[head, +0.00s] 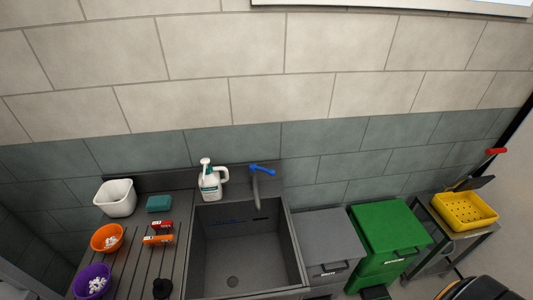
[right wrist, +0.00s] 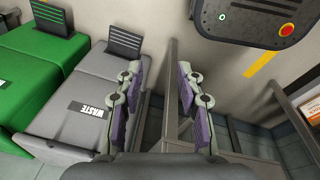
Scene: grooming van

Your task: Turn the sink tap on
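The sink tap (head: 257,186) stands at the back rim of the dark grey sink (head: 243,245) in the head view. It has a grey spout and a blue lever handle (head: 262,169) on top. No water stream shows under the spout. A white pump bottle (head: 210,184) stands just left of the tap. My right gripper (right wrist: 160,82) is open in the right wrist view, with nothing between its purple-padded fingers. It is away from the tap, with a grey waste bin (right wrist: 78,98) to its left in that view. My left gripper is in neither view.
Left of the sink, the drainboard (head: 133,262) holds a white tub (head: 116,198), a teal sponge (head: 159,203), an orange bowl (head: 107,237) and a purple bowl (head: 91,281). Right of it stand a grey bin (head: 325,238), a green bin (head: 390,232) and a cart with a yellow basket (head: 465,211).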

